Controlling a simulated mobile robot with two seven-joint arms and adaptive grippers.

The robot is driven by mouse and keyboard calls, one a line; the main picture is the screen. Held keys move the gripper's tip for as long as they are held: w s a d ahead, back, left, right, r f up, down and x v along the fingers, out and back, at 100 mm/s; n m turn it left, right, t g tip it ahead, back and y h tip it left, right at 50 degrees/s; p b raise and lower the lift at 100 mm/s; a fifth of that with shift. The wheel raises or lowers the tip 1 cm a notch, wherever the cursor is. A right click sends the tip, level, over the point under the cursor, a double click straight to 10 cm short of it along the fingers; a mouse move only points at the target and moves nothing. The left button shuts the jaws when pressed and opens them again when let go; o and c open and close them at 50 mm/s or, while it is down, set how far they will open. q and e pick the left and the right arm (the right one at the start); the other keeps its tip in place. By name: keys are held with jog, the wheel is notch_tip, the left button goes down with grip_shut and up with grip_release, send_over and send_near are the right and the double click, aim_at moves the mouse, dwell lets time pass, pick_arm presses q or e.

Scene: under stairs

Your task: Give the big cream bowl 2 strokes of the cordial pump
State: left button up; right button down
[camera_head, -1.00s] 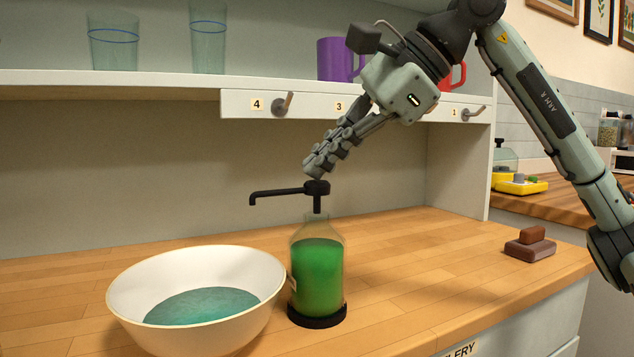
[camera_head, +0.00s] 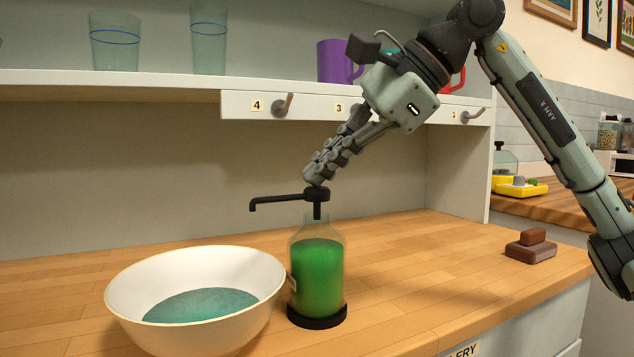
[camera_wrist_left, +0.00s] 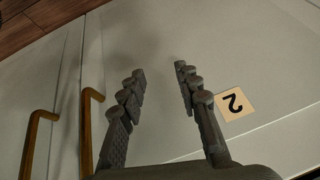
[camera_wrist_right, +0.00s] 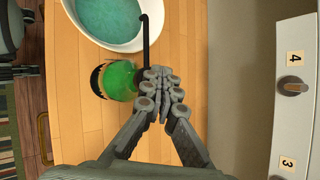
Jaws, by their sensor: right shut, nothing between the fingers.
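The big cream bowl (camera_head: 245,316) stands on the wooden counter with a teal-green patch, perhaps liquid, at its bottom. It also shows in the right wrist view (camera_wrist_right: 70,12). The cordial pump bottle (camera_head: 317,275), clear with green liquid, stands upright just right of the bowl. Its black pump head and spout (camera_head: 285,201) point left, with the spout's end above the bowl. My right gripper (camera_head: 314,179) is shut and empty, its fingertips resting on top of the pump head. My left gripper (camera_wrist_left: 158,82) is open and empty in the left wrist view, before a pale panel marked 2.
A brown block-like object (camera_head: 530,248) lies at the counter's right. A shelf above carries glasses (camera_head: 208,40), a purple mug (camera_head: 338,60) and a red mug, partly hidden by my right arm. Hooks (camera_head: 283,106) stick out below the shelf. The counter behind the bowl is clear.

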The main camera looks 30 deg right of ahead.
jog(key=shift+f, duration=0.3)
jog(key=shift+r, duration=0.1)
jog(key=shift+r+p, duration=1.15)
jog(key=shift+r, duration=0.1)
jog(key=shift+r, duration=0.1)
notch_tip(320, 180, up, 5)
jog(key=p, duration=0.4)
jog(key=shift+p, duration=0.35)
